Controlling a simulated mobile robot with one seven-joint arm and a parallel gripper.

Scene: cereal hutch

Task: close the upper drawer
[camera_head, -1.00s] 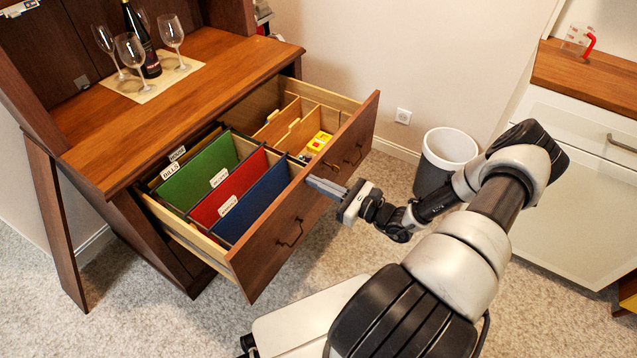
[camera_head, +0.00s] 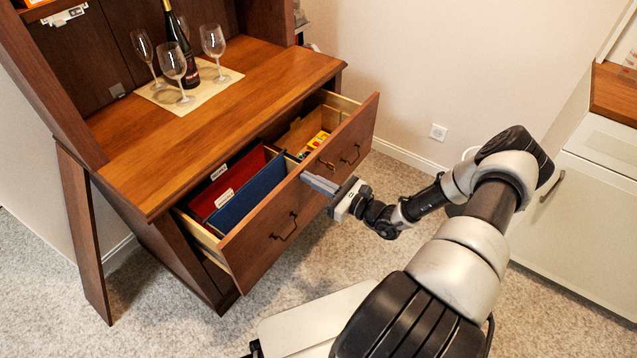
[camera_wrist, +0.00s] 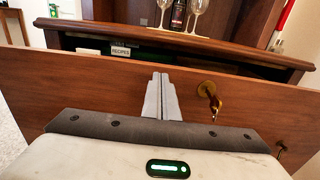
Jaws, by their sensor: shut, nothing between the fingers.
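The upper drawer (camera_head: 262,222) of the wooden hutch is partly open, its brown front standing out from the cabinet. Inside it show red (camera_head: 228,183) and blue (camera_head: 250,194) folders at the left and a small yellow box (camera_head: 316,142) at the right. My gripper (camera_head: 312,182) is shut and empty, its fingertips at the drawer front near the middle, just below the top edge. In the wrist view the fingers (camera_wrist: 161,97) point at the drawer front (camera_wrist: 95,85), left of a brass lock with a key (camera_wrist: 209,92). They appear to touch the front.
The hutch top (camera_head: 205,120) holds a wine bottle (camera_head: 183,60) and several glasses on a mat (camera_head: 160,95). A white cabinet (camera_head: 590,205) stands at the right.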

